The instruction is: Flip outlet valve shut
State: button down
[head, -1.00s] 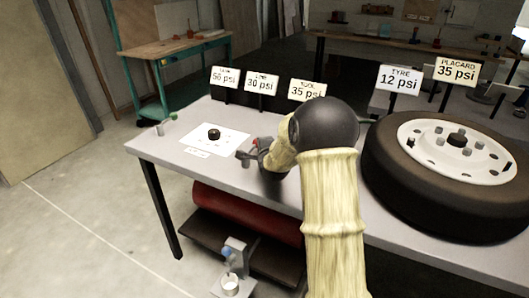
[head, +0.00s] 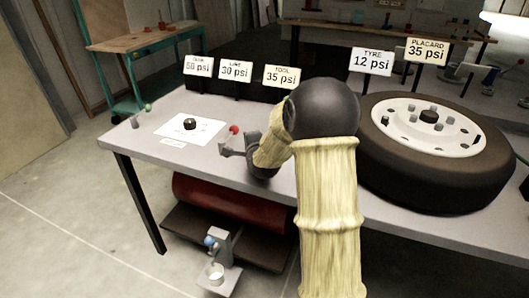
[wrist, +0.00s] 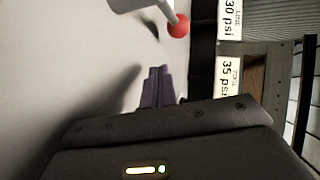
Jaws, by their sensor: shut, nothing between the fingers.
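A red ball knob (head: 234,129) stands above the table beside my gripper. In the wrist view the red knob (wrist: 179,26) sits on the end of a thin grey lever joined to a pale grey body (wrist: 140,4). My gripper (head: 224,149) is just in front of it, low over the table. Its two dark fingers (wrist: 158,72) are pressed together, empty and apart from the red knob. A green knob (head: 148,107) is at the table's far left edge and a blue knob (head: 210,241) is below the table. No label shows which is the outlet valve.
A black round knob (head: 190,123) rests on a white sheet (head: 207,131). A large wheel (head: 383,157) fills the table's right side. Pressure cards, including the tool card (head: 281,76), stand behind. A red tank (head: 225,205) lies under the grey table (head: 139,155).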

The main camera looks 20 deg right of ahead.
jog(key=s+r, duration=0.1)
jog(key=s, duration=0.1)
jog(key=s+d+r, duration=0.1)
jog(key=s, duration=0.1)
jog(key=s+r, duration=0.1)
jog(key=s, duration=0.1)
jog(key=shift+s+d+p, duration=0.15)
jog(key=shift+p, duration=0.2)
jog(key=shift+s+d, duration=0.35)
jog(key=shift+s, duration=0.05)
jog(key=shift+a, duration=0.35)
